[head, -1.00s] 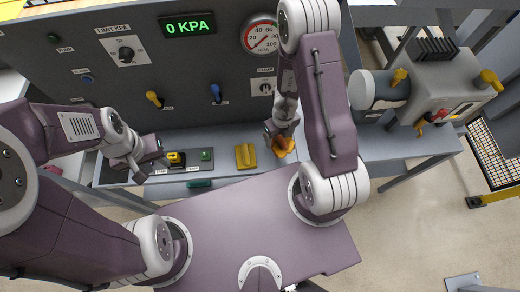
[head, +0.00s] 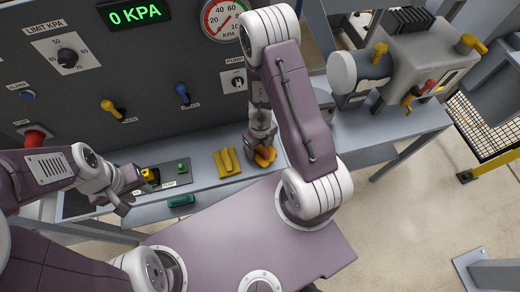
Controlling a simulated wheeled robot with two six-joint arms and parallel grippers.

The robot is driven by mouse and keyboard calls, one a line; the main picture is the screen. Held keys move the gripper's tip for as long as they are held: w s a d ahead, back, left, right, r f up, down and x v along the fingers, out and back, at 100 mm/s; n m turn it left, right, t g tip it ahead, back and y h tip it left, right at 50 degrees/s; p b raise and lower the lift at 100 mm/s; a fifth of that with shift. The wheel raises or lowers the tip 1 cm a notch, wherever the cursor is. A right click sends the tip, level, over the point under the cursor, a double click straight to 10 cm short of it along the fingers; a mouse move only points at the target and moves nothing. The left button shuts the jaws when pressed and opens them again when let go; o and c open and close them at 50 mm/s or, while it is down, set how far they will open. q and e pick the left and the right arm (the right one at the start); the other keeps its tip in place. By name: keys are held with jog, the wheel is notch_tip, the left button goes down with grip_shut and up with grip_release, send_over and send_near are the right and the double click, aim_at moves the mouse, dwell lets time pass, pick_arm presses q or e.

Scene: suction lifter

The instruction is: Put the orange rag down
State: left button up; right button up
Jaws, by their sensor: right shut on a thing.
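The orange rag (head: 265,156) is at my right gripper (head: 260,146), low over the grey bench shelf (head: 205,172). My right gripper is shut on it, and the jaws hide part of the rag. I cannot tell whether the rag touches the shelf. My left gripper (head: 132,186) is over the left end of the shelf, beside a small box with a yellow part, and its fingers look apart with nothing between them.
A yellow folded cloth-like item (head: 227,162) lies just left of the rag. A green item (head: 181,201) is at the shelf's front edge. The dark panel with a yellow lever (head: 112,108) and blue lever (head: 182,94) rises behind. A pump (head: 400,65) stands at right.

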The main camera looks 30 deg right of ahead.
jog(key=shift+f, duration=0.15)
jog(key=o, duration=1.2)
jog(key=w+a+r+n+t+y+p, duration=0.1)
jog(key=w+r+n+p, duration=0.1)
jog(key=r+n+p, duration=0.5)
jog(key=w+a+r+n+p, duration=0.15)
jog(key=r+p, duration=0.35)
jog(key=r, duration=0.6)
notch_tip(320, 180, up, 12)
jog(key=n, duration=2.6)
send_over(260, 147)
jog(key=s+a, duration=0.3)
jog(key=s, duration=0.1)
jog(key=shift+m+h, duration=0.25)
jog(key=shift+h, duration=0.15)
